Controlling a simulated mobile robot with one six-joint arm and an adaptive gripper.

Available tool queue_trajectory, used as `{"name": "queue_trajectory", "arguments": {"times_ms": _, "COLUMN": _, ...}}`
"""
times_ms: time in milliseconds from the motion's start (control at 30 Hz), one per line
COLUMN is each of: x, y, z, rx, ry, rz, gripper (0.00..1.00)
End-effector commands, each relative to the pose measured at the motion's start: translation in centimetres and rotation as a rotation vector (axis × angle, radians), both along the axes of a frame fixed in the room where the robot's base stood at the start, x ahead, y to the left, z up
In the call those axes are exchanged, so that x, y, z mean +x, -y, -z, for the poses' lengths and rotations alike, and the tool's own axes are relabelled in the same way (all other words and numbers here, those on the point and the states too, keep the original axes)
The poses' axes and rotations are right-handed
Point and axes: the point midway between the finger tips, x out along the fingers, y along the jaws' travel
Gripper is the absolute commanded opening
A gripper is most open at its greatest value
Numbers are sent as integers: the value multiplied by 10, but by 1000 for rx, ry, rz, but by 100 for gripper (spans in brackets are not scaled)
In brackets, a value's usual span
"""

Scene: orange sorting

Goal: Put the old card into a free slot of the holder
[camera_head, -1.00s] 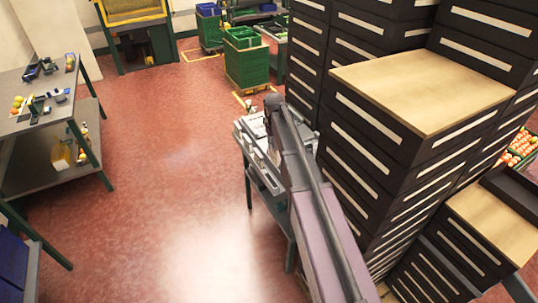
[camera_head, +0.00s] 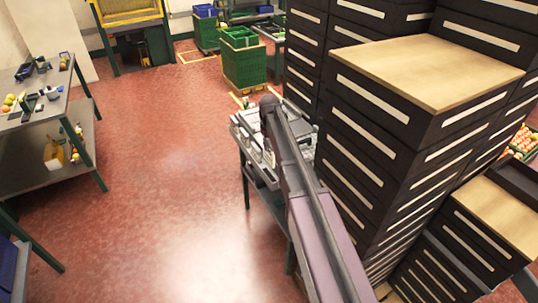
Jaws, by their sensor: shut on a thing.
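My arm (camera_head: 305,190) reaches from the bottom right over a small workbench. Its far end (camera_head: 268,108) is above the workbench's grey top (camera_head: 241,128). My gripper cannot be made out; the arm hides the space behind and below it. Light and grey items lie on the bench top, partly covered by the arm. They are too small to tell apart, so neither the old card nor the holder and its slots can be identified.
A tall dark drawer cabinet (camera_head: 375,135) stands close on the arm's right. A two-level table (camera_head: 30,120) with fruit and small devices is at the left. Green crates (camera_head: 243,65) stand behind the bench. The red floor (camera_head: 165,170) between is clear.

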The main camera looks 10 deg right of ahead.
Motion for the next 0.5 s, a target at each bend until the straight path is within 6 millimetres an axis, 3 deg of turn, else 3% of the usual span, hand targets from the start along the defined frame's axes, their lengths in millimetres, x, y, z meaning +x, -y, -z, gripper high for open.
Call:
{"name": "queue_trajectory", "arguments": {"times_ms": 33, "x": 2, "y": 0, "z": 10, "rx": 0, "ry": 0, "rz": -3, "gripper": 0}}
{"name": "queue_trajectory", "arguments": {"times_ms": 133, "x": 4, "y": 0, "z": 15, "rx": 0, "ry": 0, "rz": -7, "gripper": 0}}
{"name": "queue_trajectory", "arguments": {"times_ms": 500, "x": 5, "y": -1, "z": 15, "rx": 0, "ry": 0, "rz": -10, "gripper": 0}}
